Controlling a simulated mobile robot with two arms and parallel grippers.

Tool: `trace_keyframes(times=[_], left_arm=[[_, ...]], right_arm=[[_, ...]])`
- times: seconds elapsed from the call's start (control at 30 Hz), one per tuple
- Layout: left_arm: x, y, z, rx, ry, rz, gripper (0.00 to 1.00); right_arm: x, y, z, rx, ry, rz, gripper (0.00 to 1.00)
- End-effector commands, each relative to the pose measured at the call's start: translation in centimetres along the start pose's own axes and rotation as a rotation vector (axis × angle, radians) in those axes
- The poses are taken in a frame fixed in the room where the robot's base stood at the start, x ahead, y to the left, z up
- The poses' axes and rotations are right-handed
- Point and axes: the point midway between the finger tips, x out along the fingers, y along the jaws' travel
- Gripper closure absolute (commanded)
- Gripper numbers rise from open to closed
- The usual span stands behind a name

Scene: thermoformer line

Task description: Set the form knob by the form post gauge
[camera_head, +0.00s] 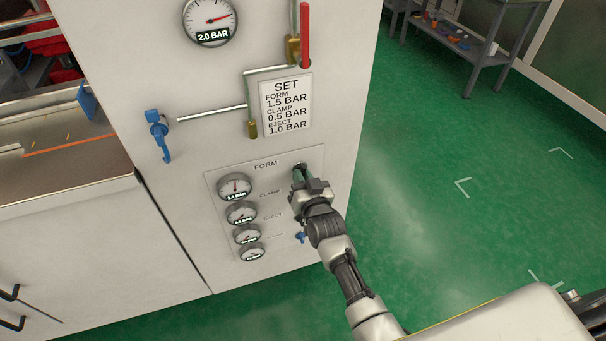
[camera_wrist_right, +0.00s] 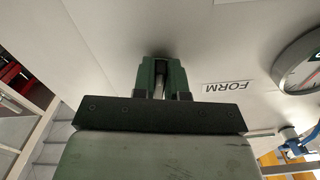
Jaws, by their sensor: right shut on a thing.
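My right gripper (camera_head: 300,175) is shut on the form knob at the upper right of the small panel (camera_head: 225,172). The knob is largely hidden by the fingers. In the right wrist view the fingers (camera_wrist_right: 163,80) close around a grey part between them, near the FORM label (camera_wrist_right: 229,86). The top panel gauge (camera_head: 235,187), left of the knob under FORM, has its needle pointing about straight up; its small readout looks like 1.4 BAR. A sign (camera_head: 287,103) gives FORM 1.5 BAR, CLAMP 0.5, EJECT 1.0. My left gripper is out of view.
Smaller gauges (camera_head: 242,213) run down the panel beneath the top one. A larger gauge (camera_head: 210,20) above reads 2.0 BAR. A blue valve handle (camera_head: 158,135) and a red lever (camera_head: 305,35) stick out from the cabinet. Green floor (camera_head: 430,200) is open to the right.

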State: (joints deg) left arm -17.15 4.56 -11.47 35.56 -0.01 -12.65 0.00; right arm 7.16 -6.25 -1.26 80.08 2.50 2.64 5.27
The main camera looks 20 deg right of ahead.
Motion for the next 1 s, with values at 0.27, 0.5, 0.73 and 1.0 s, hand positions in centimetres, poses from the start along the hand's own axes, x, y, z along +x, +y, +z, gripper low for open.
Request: trace_keyframes(times=[0.27, 0.5, 0.73, 1.0], left_arm=[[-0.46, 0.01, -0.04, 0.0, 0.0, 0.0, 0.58], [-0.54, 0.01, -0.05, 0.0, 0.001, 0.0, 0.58], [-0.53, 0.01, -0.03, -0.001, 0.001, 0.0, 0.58], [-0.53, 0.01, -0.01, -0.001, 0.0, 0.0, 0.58]], right_arm=[[-0.06, -0.1, 0.17, 0.116, -0.005, 0.001, 1.0], [-0.06, -0.13, 0.2, 0.151, -0.005, 0.001, 1.0], [-0.06, -0.13, 0.22, 0.153, -0.005, 0.0, 1.0], [-0.06, -0.14, 0.18, 0.152, -0.005, 0.0, 0.67]])
